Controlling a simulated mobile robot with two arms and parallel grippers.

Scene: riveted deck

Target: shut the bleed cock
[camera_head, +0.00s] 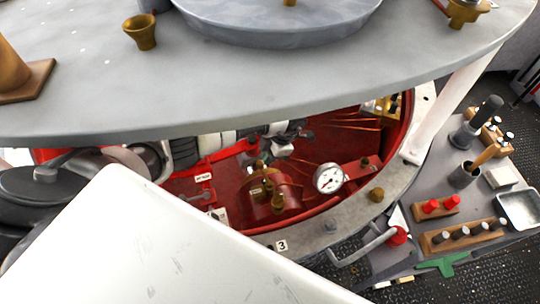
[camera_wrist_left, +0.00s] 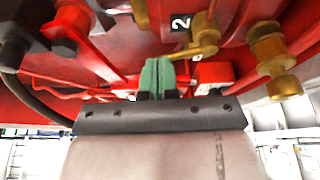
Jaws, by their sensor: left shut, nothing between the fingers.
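My left gripper (camera_wrist_left: 157,66) shows in the left wrist view as two green fingertips pressed together, with nothing between them. In the head view its arm reaches from the left under the grey round top, and the gripper (camera_head: 300,132) is small and partly unclear. In the wrist view a brass cock with a lever (camera_wrist_left: 200,42) sits by a label "2". The lever's end is just right of my fingertips; I cannot tell whether they touch. A second brass fitting (camera_wrist_left: 272,60) hangs farther right. Which fitting is the bleed cock is not readable.
The red recess holds a red drum with brass fittings (camera_head: 272,192) and a white dial gauge (camera_head: 328,178). The grey round top (camera_head: 250,85) overhangs it. A white post (camera_head: 450,105), a grab handle (camera_head: 362,246) and a tool shelf (camera_head: 430,190) stand at the right.

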